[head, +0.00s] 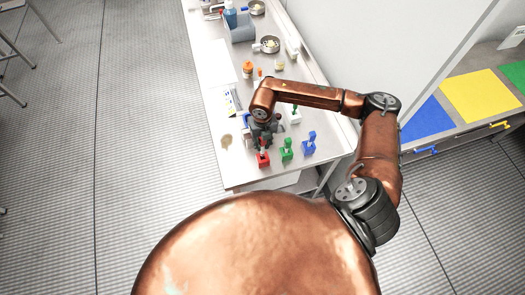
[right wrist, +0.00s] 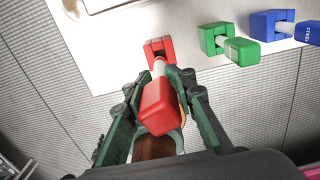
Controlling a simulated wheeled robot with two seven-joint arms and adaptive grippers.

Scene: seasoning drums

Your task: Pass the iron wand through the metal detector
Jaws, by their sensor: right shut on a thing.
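My right gripper (head: 262,132) is over the near end of the table. In the right wrist view its two dark green fingers (right wrist: 165,105) are shut on the red handle (right wrist: 158,103) of a wand. The wand's short pale metal rod runs to a red block stand (right wrist: 159,47) and appears to be still in it. The red stand (head: 262,159) also shows in the head view. A green wand in its stand (head: 286,150) and a blue one (head: 309,144) stand to its right. I cannot tell which is iron, or pick out the metal detector surely. My left gripper is not in view.
Farther back are an orange bottle (head: 248,68), a round tin (head: 268,45), a grey-blue holder (head: 240,30) and a blue bottle (head: 230,14). A side counter has coloured mats, including yellow (head: 480,97).

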